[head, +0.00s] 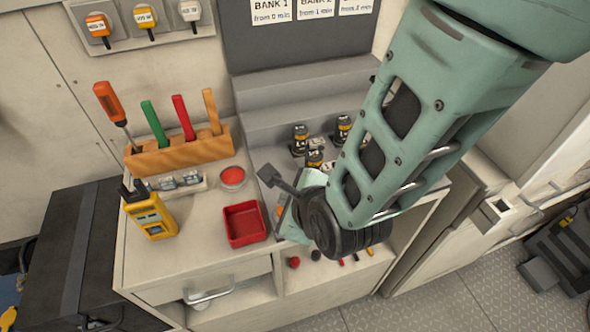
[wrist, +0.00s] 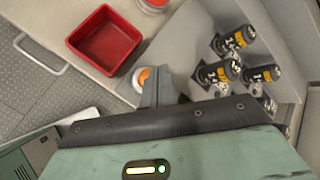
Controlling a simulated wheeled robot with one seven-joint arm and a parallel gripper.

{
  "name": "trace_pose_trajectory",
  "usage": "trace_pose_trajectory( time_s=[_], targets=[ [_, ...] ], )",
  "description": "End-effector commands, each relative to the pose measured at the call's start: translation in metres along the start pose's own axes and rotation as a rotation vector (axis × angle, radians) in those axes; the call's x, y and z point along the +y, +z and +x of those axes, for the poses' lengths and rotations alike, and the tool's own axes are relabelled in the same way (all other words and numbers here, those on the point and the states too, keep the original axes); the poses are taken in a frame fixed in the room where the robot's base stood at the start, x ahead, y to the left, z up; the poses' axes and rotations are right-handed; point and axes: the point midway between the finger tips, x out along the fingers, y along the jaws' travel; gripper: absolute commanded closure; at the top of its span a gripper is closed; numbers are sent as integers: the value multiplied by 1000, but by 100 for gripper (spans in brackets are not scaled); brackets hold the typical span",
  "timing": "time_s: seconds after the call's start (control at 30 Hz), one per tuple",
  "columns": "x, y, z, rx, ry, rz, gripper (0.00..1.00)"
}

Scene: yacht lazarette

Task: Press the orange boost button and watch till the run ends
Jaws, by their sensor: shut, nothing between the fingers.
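In the head view only a small orange patch (head: 279,211) shows there, mostly covered by my wrist. My gripper (wrist: 158,72) is shut and empty; its grey fingers point down just right of the button. I cannot tell whether they touch it. In the head view my gripper (head: 288,218) is largely hidden behind my wrist. Several black-and-yellow cells (head: 300,139) stand in the grey stepped unit, and they show in the wrist view (wrist: 233,40).
A red tray (head: 245,224), a yellow meter (head: 151,214) and a wooden tool rack (head: 180,153) occupy the bench left of my gripper. A round red-topped tin (head: 233,177) sits behind the tray. Bank signs (head: 316,7) hang on the dark board behind.

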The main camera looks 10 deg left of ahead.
Motion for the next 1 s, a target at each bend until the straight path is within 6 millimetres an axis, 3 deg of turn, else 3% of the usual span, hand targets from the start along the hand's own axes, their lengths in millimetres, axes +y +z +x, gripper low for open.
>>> trace_pose_trajectory(
  time_s=[1.0],
  targets=[
    [6,-6,8,0,0,0,100]
  ],
)
